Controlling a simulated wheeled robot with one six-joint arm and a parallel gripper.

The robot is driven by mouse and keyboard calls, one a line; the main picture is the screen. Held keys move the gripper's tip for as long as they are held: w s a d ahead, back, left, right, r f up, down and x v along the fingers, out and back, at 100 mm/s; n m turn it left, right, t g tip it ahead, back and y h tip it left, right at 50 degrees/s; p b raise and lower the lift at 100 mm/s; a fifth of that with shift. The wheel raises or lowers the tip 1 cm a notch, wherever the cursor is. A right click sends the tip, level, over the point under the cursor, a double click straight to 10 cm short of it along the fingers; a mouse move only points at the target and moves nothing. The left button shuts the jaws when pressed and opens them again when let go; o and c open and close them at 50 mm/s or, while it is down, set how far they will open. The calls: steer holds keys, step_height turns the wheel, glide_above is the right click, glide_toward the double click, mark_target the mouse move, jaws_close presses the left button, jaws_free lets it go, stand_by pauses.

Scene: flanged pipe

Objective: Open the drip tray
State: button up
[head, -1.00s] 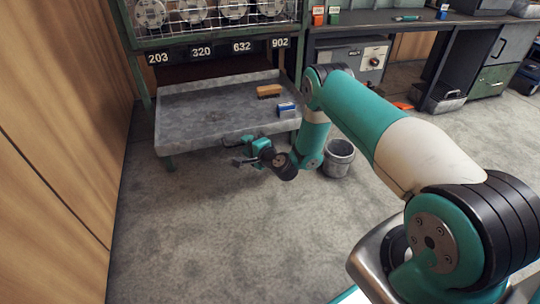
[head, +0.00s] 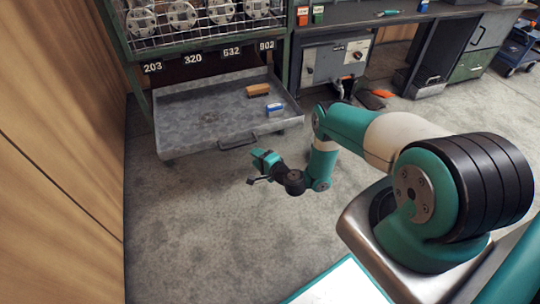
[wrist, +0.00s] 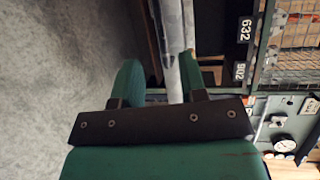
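The drip tray (head: 205,142) is a wide, shallow grey metal tray under the rack at the left of the head view. It juts out in front of the rack, with a dark bar handle (head: 238,142) at its front. My gripper (head: 253,172) is in front of the tray, apart from the handle, over the floor. In the wrist view its two green fingers (wrist: 160,82) are spread. A grey bar, apparently the tray's front edge (wrist: 170,25), shows beyond and between them. I see nothing held.
A brown block (head: 258,90) and a blue-and-white block (head: 275,109) lie in the tray. A wooden wall (head: 60,120) bounds the left side. A workbench (head: 375,25) stands at the back right. The floor (head: 220,220) before the tray is open.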

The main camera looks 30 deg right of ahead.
steer(key=p+v, duration=0.6)
steer(key=p, duration=0.1)
stand_by(0.5)
